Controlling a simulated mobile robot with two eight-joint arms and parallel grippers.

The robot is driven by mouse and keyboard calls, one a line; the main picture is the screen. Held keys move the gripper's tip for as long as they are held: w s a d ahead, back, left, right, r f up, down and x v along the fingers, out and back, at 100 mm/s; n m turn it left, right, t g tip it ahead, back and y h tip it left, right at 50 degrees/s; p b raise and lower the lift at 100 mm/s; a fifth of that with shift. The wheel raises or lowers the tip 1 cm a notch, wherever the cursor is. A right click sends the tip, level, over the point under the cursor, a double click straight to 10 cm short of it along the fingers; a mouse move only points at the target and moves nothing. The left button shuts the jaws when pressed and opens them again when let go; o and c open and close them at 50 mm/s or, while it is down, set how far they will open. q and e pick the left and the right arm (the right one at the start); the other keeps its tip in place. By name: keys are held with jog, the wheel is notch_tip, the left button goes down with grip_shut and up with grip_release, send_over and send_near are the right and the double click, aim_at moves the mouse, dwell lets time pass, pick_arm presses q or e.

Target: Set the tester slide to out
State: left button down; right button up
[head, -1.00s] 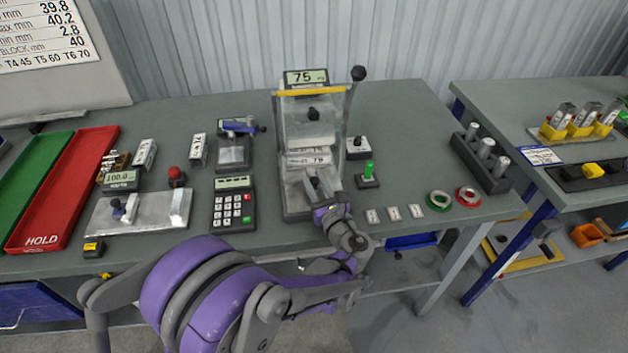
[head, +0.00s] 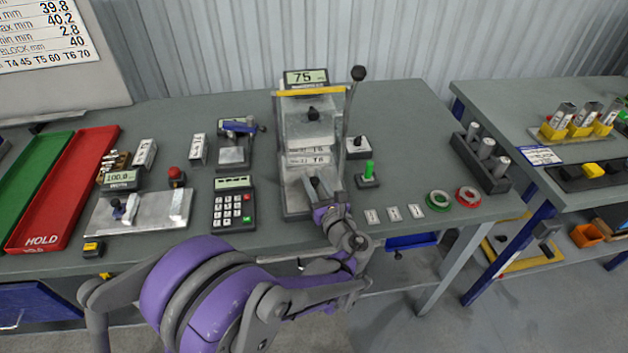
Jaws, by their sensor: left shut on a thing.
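The tester (head: 297,203) stands at the middle of the table, with a display reading 75, a yellow bar across its top and a tall black-knobbed lever at its right. A block labelled T6 (head: 308,160) lies on its slide, partly under the upper plate. My left gripper (head: 319,187) is at the front part of the slide, low over the metal bed. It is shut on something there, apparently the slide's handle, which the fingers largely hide. My right gripper is not in view.
A keypad unit (head: 234,205) stands left of the tester. A red HOLD tray (head: 65,190) is far left.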

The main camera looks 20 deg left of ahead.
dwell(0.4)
pick_arm(q)
jog(key=v, duration=0.3)
jog(key=s+a+b+v, duration=0.1)
jog(key=v, duration=0.6)
jog(key=shift+s+b, duration=0.35)
jog(key=shift+s, duration=0.3)
jog(key=shift+s+f, duration=0.1)
jog(key=c, duration=0.9)
grip_release()
jog(key=shift+c, duration=0.2)
jog(key=o, duration=0.3)
jog(key=shift+s+d, duration=0.1)
jog(key=shift+s, duration=0.05)
